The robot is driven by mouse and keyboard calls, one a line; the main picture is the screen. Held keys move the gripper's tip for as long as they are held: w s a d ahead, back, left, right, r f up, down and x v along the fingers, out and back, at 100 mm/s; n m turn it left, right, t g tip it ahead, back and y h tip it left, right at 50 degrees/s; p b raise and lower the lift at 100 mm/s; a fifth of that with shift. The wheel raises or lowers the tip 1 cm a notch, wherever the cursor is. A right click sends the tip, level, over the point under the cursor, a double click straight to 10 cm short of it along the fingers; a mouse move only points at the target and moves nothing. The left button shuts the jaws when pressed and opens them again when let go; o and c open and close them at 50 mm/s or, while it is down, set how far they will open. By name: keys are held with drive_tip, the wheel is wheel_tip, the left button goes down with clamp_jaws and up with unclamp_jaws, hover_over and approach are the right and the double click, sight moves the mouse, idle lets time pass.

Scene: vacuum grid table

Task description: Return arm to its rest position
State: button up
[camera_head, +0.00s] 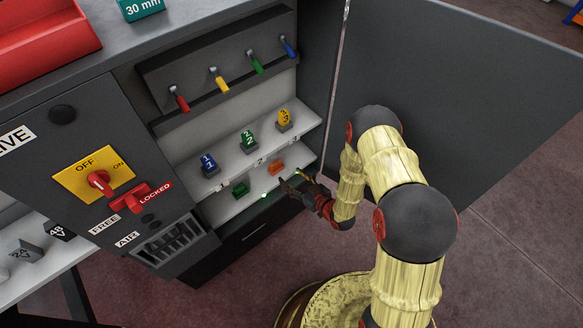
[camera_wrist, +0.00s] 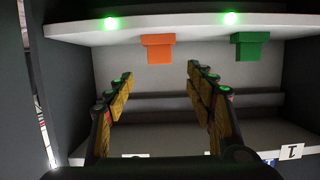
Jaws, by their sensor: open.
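My arm (camera_head: 391,166) reaches toward the open cabinet from the right in the head view. My gripper (camera_head: 298,180) is at its end, in front of the lower shelf, near the orange block. In the wrist view my gripper (camera_wrist: 160,82) has its two fingers spread wide with nothing between them. An orange block (camera_wrist: 159,48) and a green block (camera_wrist: 250,46) show beyond the fingertips, apart from them. In the head view the orange block (camera_head: 277,167) and the green block (camera_head: 240,189) sit on the lower shelf.
The open cabinet door (camera_head: 450,95) stands right of and behind my arm. The upper shelf (camera_head: 226,157) holds numbered blue, green and yellow tags. Coloured levers (camera_head: 219,80) line the back panel. A switch panel (camera_head: 95,180) is on the left. Floor is clear at right.

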drive_tip(key=s+d+f+m+g+h, duration=0.1)
drive_tip(key=s+d+f+g+h, duration=0.1)
drive_tip(key=s+d+f+g, duration=0.3)
drive_tip(key=s+d+f+g+h, duration=0.1)
drive_tip(key=s+f+h, duration=0.15)
drive_tip(key=f, duration=0.35)
drive_tip(key=s+d+r+m+g+h, duration=0.1)
drive_tip(key=s+d+r+g+h, duration=0.25)
drive_tip(key=d+r, duration=0.2)
drive_tip(key=s+r+m+t+p, duration=0.1)
drive_tip(key=s+r, duration=0.4)
drive_tip(key=r, duration=1.4)
drive_tip(key=s+d+r+m+t+p, duration=0.1)
drive_tip(key=s+r, duration=0.5)
drive_tip(key=r, duration=1.4)
drive_tip(key=s+r+m+t+p, duration=0.1)
drive_tip(key=s+r+p, duration=0.4)
drive_tip(key=r, duration=1.5)
drive_tip(key=shift+s+d+m, duration=0.3)
drive_tip(key=shift+s+m, duration=0.45)
drive_tip(key=shift+m, duration=0.15)
